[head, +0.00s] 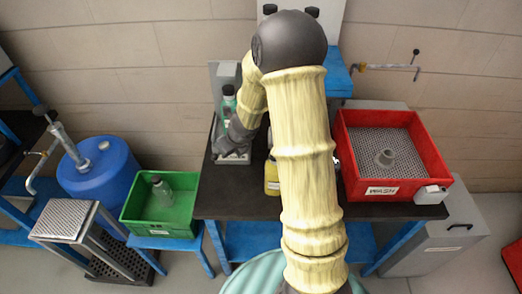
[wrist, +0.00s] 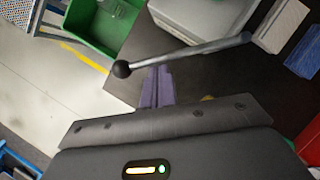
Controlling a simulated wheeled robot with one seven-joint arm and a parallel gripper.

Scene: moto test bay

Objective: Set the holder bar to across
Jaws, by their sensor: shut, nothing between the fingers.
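A metal bar with a black ball at its end (wrist: 190,54), which looks like the holder bar, slants across the wrist view, with the ball at the left. My gripper (wrist: 156,72) shows there as two purple fingers pressed together, with nothing between them. The fingertips lie close to the bar, just right of the ball; I cannot tell whether they touch it. In the head view my wrist comes down at a grey stand holding a bottle with green liquid (head: 228,104). The bar cannot be made out in that view.
A yellow bottle (head: 271,178) stands on the dark bench (head: 240,205), partly behind my arm. A red wash tray (head: 350,180) sits at the bench's right. A green crate (head: 130,212) with a bottle and a blue drum (head: 95,172) stand at the left.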

